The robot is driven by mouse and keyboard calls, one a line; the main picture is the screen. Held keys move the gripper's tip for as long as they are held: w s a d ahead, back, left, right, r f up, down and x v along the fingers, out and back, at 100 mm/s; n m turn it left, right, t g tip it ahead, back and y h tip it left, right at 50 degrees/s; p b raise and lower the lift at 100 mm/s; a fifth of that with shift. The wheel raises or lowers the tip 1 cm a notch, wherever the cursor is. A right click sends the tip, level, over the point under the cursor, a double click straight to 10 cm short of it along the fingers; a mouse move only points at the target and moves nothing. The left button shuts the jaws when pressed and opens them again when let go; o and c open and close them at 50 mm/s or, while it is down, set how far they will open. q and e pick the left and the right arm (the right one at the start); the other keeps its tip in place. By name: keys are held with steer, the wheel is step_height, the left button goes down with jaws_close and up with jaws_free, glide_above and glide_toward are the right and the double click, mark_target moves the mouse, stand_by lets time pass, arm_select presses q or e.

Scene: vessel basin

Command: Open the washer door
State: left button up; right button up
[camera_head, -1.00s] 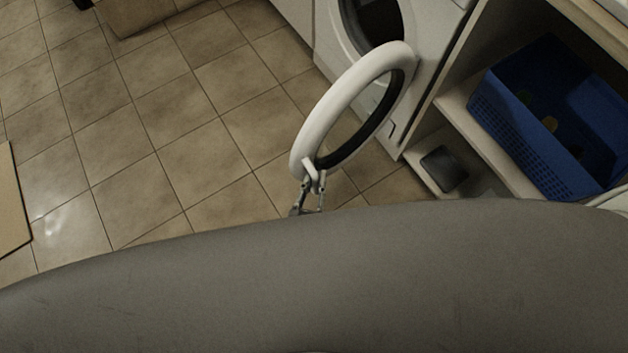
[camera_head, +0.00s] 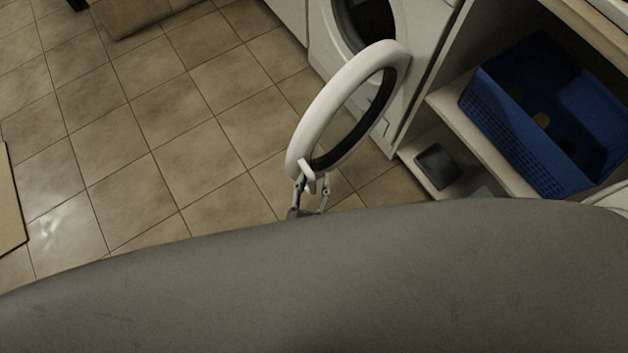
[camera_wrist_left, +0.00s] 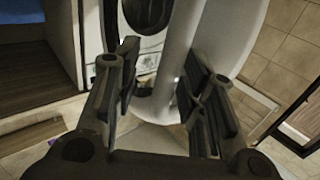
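The washer door (camera_head: 308,128), a white ring with a dark inner rim, stands swung wide open from the washer (camera_head: 418,40). The dark drum opening (camera_head: 368,22) is exposed at the top. My left gripper (camera_head: 311,186) is at the near, lower end of the door, with its fingers either side of the white handle (camera_head: 305,168). In the left wrist view, its fingers (camera_wrist_left: 160,75) are spread apart, and the white handle (camera_wrist_left: 179,60) passes between them, closer to the right finger; a gap shows on the left. My right gripper is not in view.
A shelf unit (camera_head: 478,140) with a blue basket (camera_head: 535,120) stands right of the washer, with a small dark object (camera_head: 437,166) on its lower shelf. Tiled floor (camera_head: 150,130) is free to the left. A tan box (camera_head: 130,15) lies at the upper left.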

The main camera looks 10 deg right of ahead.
arm_select(q)
steer(key=shift+s+a, duration=0.15)
steer(key=shift+s, duration=0.05)
steer(key=v, duration=1.1)
steer(key=shift+s, duration=0.3)
steer(key=shift+a, duration=0.1)
